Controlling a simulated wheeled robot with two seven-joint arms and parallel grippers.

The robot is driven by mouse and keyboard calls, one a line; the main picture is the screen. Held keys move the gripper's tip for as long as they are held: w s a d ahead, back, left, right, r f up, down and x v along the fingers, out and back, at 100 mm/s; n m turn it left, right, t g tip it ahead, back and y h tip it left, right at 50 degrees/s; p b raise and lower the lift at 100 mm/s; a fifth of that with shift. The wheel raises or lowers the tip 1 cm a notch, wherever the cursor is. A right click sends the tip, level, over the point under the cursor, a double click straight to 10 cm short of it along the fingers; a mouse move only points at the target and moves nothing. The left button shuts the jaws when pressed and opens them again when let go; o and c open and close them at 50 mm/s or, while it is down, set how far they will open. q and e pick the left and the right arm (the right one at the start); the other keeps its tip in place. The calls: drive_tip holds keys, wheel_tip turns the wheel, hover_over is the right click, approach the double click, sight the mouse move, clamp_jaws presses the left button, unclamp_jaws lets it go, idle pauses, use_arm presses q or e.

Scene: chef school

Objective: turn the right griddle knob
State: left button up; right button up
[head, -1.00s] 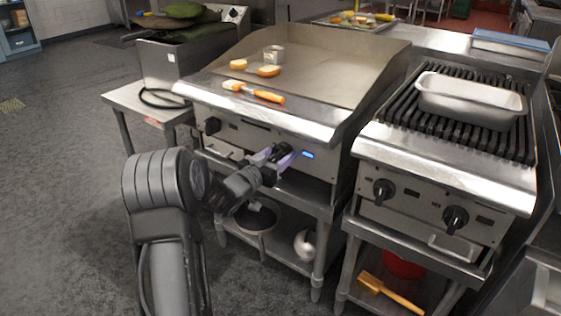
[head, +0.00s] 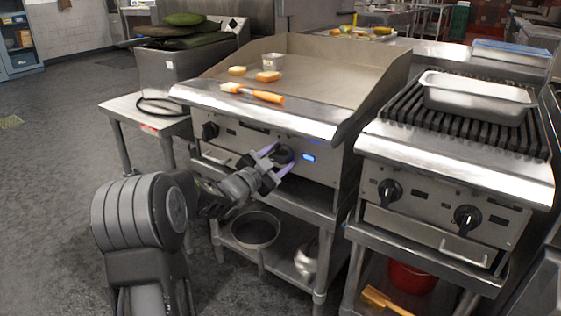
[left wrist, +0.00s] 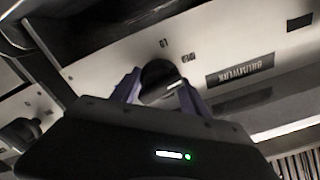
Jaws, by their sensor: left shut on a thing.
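The griddle (head: 300,88) stands at the middle of the head view, with its control panel facing me. Its right knob (head: 284,155) is black and sits beside a lit blue display (head: 309,158). My left gripper (head: 278,162) is at this knob with its purple fingers on either side, shut on it. In the left wrist view the knob (left wrist: 158,80) shows between the two fingers (left wrist: 160,92), with a white mark on it. The griddle's left knob (head: 210,131) is free. My right gripper is not in view.
A charbroiler (head: 455,165) with two black knobs and a metal pan (head: 478,98) stands at the right. Buns and an orange-handled spatula (head: 254,95) lie on the griddle. A pot (head: 255,230) sits on the shelf below.

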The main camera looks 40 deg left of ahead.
sight(278, 161)
use_arm(q)
drive_tip(key=shift+d+f, duration=0.25)
drive_tip(key=shift+d, duration=0.05)
drive_tip(key=o, duration=1)
drive_tip(key=shift+o, duration=0.7)
drive_tip(key=shift+r, duration=0.1)
drive_tip(key=shift+a, duration=0.1)
drive_tip(key=shift+r, duration=0.1)
drive_tip(key=shift+s+a, duration=0.1)
drive_tip(key=shift+s, duration=0.25)
drive_tip(key=s+p, duration=0.1)
drive_tip(key=s, duration=0.6)
drive_tip(key=shift+d, duration=0.2)
